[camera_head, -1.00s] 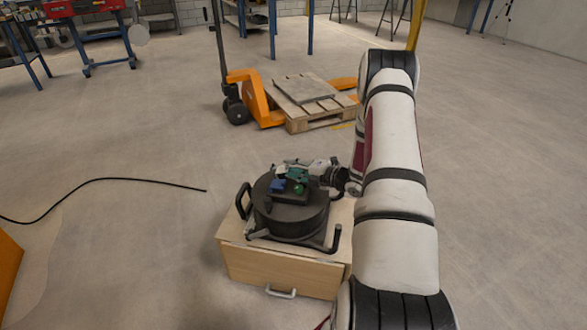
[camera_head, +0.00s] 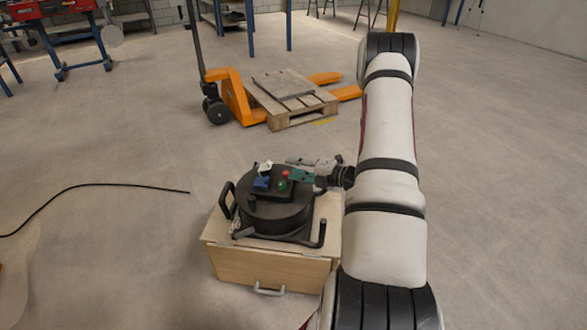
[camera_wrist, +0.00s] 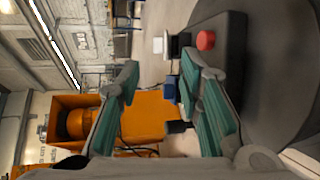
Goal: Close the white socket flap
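The white socket flap (camera_head: 265,167) is at the far side of the black socket box on top of the cable reel (camera_head: 270,212). In the wrist view the white flap (camera_wrist: 158,45) stands out from a black socket beside the red one and looks raised. My gripper (camera_head: 291,176) is at the reel's right upper edge, its teal fingers pointing left toward the sockets. In the wrist view my gripper (camera_wrist: 160,88) has its fingers wide apart. The white flap lies ahead of the fingertips, not between them, and nothing is visibly held.
A blue socket flap (camera_head: 261,184), a red part (camera_head: 286,174) and a green part (camera_head: 282,185) sit close to the white flap. The reel stands on a wooden cabinet (camera_head: 255,268). A pallet (camera_head: 290,100) on an orange pallet jack (camera_head: 235,95) is behind. Floor to the left is clear except a black cable (camera_head: 90,187).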

